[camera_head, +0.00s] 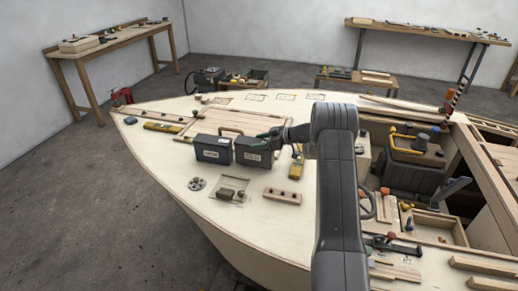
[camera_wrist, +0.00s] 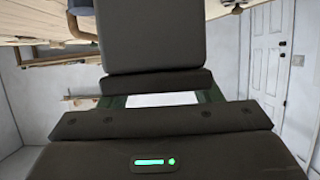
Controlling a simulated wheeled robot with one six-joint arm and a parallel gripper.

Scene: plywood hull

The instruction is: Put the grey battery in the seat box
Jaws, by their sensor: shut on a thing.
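Two dark grey box-shaped batteries with pale labels stand side by side on the plywood deck in the head view. My gripper (camera_head: 264,138) is shut on the right battery (camera_head: 254,156), near its top. I cannot tell whether its underside touches the deck. The left battery (camera_head: 212,150) is close beside it, with a handle behind. In the wrist view a dark grey block (camera_wrist: 152,35) fills the upper middle. An open wooden box (camera_head: 437,226) lies in the cockpit at the right; I cannot tell whether it is the seat box.
My arm crosses the middle of the head view and hides part of the deck and cockpit. A slatted wooden block (camera_head: 283,197), a round vent (camera_head: 197,184) and a yellow tool (camera_head: 297,168) lie on the deck. A dark machine (camera_head: 415,155) stands in the cockpit.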

